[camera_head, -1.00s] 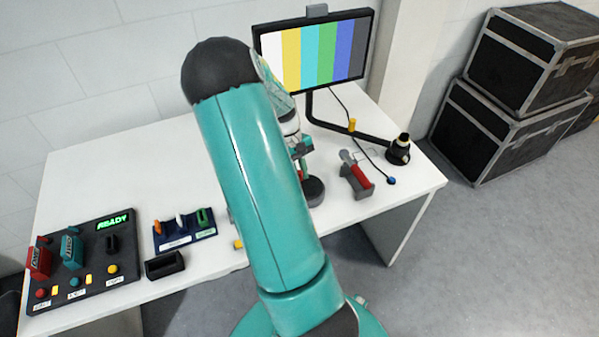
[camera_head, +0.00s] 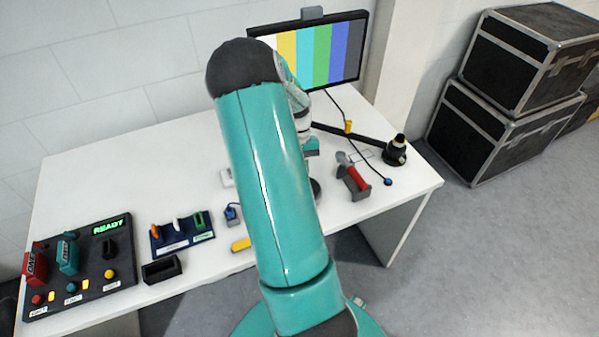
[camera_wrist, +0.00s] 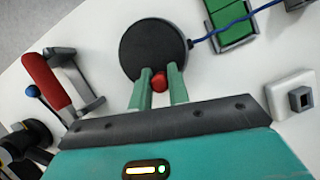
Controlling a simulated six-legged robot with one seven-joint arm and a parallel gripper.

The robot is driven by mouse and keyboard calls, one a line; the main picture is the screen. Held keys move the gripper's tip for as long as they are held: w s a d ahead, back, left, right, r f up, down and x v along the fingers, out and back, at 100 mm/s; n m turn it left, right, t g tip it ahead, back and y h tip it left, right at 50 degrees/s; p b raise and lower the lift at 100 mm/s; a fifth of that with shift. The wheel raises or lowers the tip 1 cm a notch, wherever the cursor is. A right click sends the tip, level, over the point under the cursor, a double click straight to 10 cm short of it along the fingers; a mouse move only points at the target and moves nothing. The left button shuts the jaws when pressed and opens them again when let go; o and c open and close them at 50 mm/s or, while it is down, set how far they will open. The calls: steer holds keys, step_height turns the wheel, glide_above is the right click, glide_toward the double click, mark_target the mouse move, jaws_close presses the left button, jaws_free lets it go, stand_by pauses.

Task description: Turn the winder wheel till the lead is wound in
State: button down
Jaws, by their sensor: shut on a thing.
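The winder wheel is a dark round disc (camera_wrist: 150,45) on the white table in the wrist view, with a red knob (camera_wrist: 159,82) near its rim. My gripper (camera_wrist: 160,72) has its two green fingers closed on either side of the knob. The blue lead (camera_wrist: 217,32) runs from the wheel's right edge across a green block toward the upper right. In the head view only a dark sliver of the wheel (camera_head: 316,188) shows beside my arm, which hides most of it and my fingers.
A red-handled tool (camera_head: 355,178) lies right of the wheel. A white box with a dark socket (camera_wrist: 293,95) stands at the wrist view's right. The control panel (camera_head: 80,265) and switch block (camera_head: 182,232) are at left. A monitor (camera_head: 320,50) stands behind.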

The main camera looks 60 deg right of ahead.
stand_by(0.4)
steer(key=c, duration=1.3)
jaws_free()
steer(key=shift+c, duration=0.2)
steer(key=v, duration=1.4)
steer(key=shift+f, duration=0.1)
